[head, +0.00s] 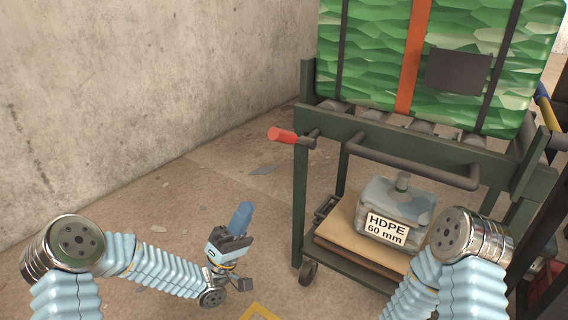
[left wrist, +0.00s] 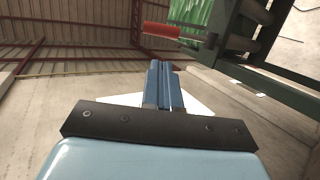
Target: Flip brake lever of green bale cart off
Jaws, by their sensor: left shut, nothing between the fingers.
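The dark green bale cart (head: 301,190) stands at the right in the head view and carries a large green bale (head: 370,55). Its brake lever has a red grip (head: 282,135) that sticks out to the left from a dark pivot at the cart's corner post. In the left wrist view the red grip (left wrist: 161,30) lies beyond my fingertips. My left gripper (head: 243,207) is below and left of the lever, pointing up, with its blue fingers (left wrist: 163,66) shut and empty. It is apart from the lever. My right gripper is out of view.
A dark push handle (head: 410,163) crosses the cart's near side. A greyish block labelled HDPE 60 mm (head: 385,193) sits on brown boards on the lower shelf. A concrete wall (head: 130,90) stands at the left. The floor between wall and cart is mostly clear, with scraps.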

